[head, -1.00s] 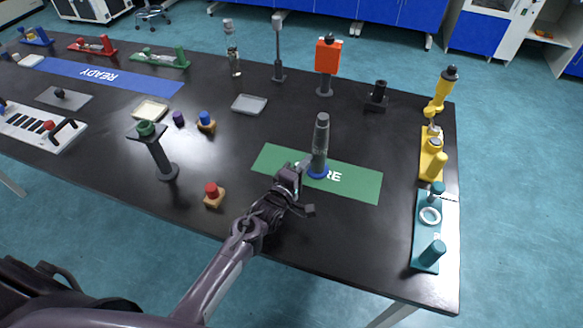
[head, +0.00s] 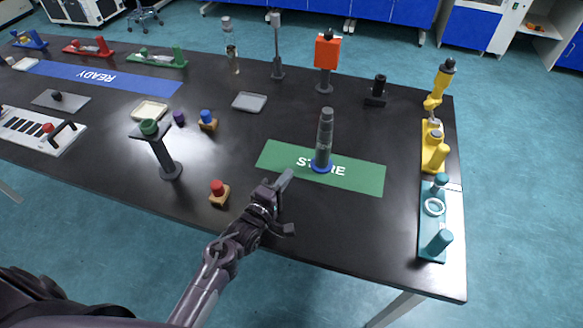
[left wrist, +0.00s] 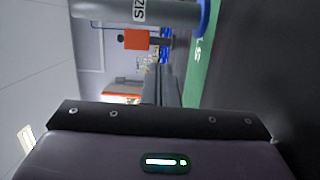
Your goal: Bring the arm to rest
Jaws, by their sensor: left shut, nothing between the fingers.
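My left gripper (head: 284,180) is over the black table, just in front of the left part of the green mat. Its fingers are shut with nothing between them, and they also show shut in the left wrist view (left wrist: 162,88). A grey cylinder with a blue base ring (head: 325,140) stands upright on the green mat marked STORE (head: 360,176), apart from the gripper. The cylinder also shows at the top of the left wrist view (left wrist: 150,12). My right gripper is not in view.
A red button on a wooden block (head: 218,193) is left of the gripper. A black stand with a green top (head: 165,160) is farther left. Teal (head: 432,215) and yellow (head: 432,148) racks line the right edge. An orange-headed post (head: 326,55) stands behind. The front right tabletop is clear.

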